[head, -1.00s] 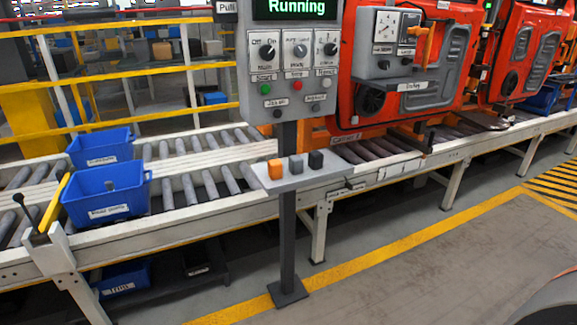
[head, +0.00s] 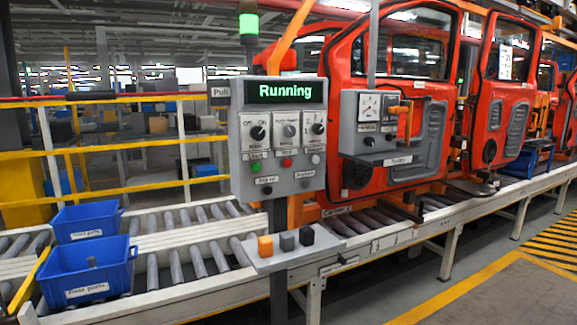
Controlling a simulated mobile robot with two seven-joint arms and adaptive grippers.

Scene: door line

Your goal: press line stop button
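The grey control panel (head: 279,138) stands on a post in the middle of the head view. Its screen (head: 285,92) reads "Running" in green. Two more buttons, one black (head: 267,190) and one grey (head: 305,183), sit at the bottom. Neither gripper is in view, and nothing covers the panel's front.
A shelf (head: 290,262) with orange, grey and black blocks juts out below the panel. Blue bins (head: 88,270) stand on the roller conveyor at left. Red car doors (head: 398,110) line the conveyor at right. A green lamp (head: 249,24) tops the panel. Floor at lower right is clear.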

